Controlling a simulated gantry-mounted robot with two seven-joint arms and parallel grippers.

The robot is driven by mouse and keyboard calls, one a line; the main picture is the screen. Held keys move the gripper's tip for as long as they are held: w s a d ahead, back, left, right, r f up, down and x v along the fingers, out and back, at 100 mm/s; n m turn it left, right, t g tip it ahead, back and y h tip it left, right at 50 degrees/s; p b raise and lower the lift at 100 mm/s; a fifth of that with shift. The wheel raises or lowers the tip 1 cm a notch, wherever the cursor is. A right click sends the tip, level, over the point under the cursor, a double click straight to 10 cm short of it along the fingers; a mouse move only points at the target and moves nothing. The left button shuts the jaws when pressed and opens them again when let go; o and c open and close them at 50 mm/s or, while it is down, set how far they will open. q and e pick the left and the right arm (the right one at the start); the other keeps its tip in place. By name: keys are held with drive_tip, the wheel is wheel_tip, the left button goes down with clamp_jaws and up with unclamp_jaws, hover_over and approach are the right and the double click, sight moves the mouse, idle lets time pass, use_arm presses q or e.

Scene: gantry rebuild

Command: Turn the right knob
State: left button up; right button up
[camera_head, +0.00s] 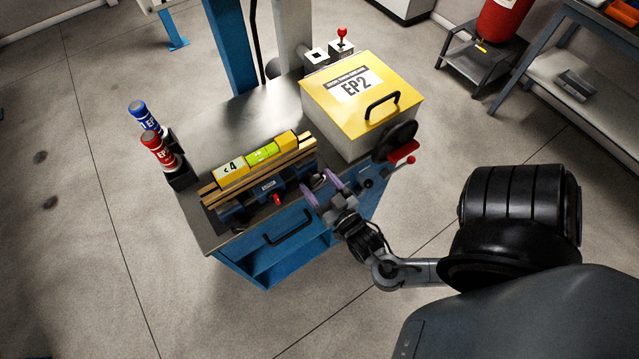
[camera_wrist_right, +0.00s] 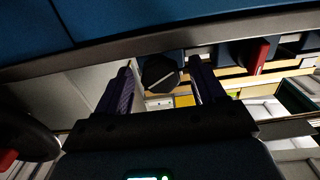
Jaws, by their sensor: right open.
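A dark, faceted knob (camera_wrist_right: 160,74) with a white line shows in the right wrist view, on the front of the cart's fixture. My right gripper (camera_head: 322,187) is at the cart's front edge in the head view, with its purple fingers spread. In the right wrist view the open fingers (camera_wrist_right: 164,88) point at the knob, one on each side, with gaps between. I cannot tell how deep the knob sits between them. A red knob (camera_head: 277,199) is to the left on the same fixture; a red part (camera_wrist_right: 258,56) shows in the right wrist view. My left gripper is not in view.
The fixture (camera_head: 231,215) holds yellow and green blocks (camera_head: 262,153) on the cart top (camera_head: 221,117). A yellow-lidded EP2 box (camera_head: 351,90) stands behind. Blue and red bottles stand left.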

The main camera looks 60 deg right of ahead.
drive_tip(key=c, duration=1)
drive_tip(key=shift+r+m+p, duration=0.1)
drive_tip(key=shift+m+p, duration=0.35)
drive_tip(key=shift+m, duration=0.15)
drive_tip(key=shift+c, duration=0.2)
drive_tip(key=shift+m, duration=0.8)
drive_tip(key=o, duration=1)
drive_tip(key=shift+o, duration=0.2)
drive_tip(key=v, duration=1)
drive_tip(key=shift+s+a, duration=0.2)
drive_tip(key=shift+s, duration=0.15)
